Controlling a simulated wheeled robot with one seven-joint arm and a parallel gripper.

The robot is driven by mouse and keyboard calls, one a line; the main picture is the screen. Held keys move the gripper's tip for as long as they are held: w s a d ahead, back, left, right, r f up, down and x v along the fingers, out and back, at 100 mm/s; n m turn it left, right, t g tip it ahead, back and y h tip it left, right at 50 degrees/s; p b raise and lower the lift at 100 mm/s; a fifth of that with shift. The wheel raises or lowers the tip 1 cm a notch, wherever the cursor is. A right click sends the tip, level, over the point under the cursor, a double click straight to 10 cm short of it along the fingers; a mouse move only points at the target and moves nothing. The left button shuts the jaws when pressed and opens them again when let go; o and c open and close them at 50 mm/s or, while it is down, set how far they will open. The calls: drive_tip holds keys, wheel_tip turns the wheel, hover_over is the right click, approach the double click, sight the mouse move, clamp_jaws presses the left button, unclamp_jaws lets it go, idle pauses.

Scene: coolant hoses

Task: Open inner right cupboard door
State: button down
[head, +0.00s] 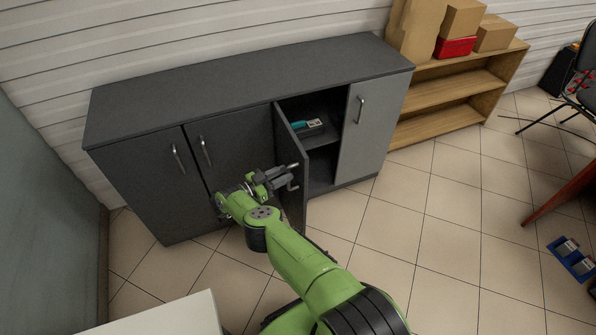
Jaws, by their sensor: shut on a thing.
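The grey cupboard (250,75) stands against the wall with a row of doors. The inner right cupboard door (289,150) stands swung out from the front, hinged on its left side, and its compartment is exposed. My gripper (290,176) is at the outer side of this door, shut on its handle (293,185). The gripper and arm hide part of the door's lower area. Inside the compartment, a teal and grey item (308,126) lies on the shelf.
The outer right door (370,125) and the two left doors (150,180) are closed. A wooden shelf (450,90) with boxes stands to the right. A white surface (175,316) is at the lower left.

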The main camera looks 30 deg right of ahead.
drive_tip(key=shift+w+a+r, duration=0.15)
drive_tip(key=shift+w+r, duration=0.2)
drive_tip(key=shift+w, duration=0.05)
drive_tip(key=c, duration=1.2)
unclamp_jaws()
drive_tip(key=shift+c, duration=0.2)
drive_tip(key=shift+o, duration=0.7)
drive_tip(key=shift+w+f, duration=0.2)
drive_tip(key=shift+s+f, duration=0.1)
drive_tip(key=shift+s, duration=0.1)
drive_tip(key=a, duration=0.7)
drive_tip(key=shift+s+a+b, duration=0.15)
drive_tip(key=shift+s+b, duration=0.05)
drive_tip(key=shift+b, duration=0.1)
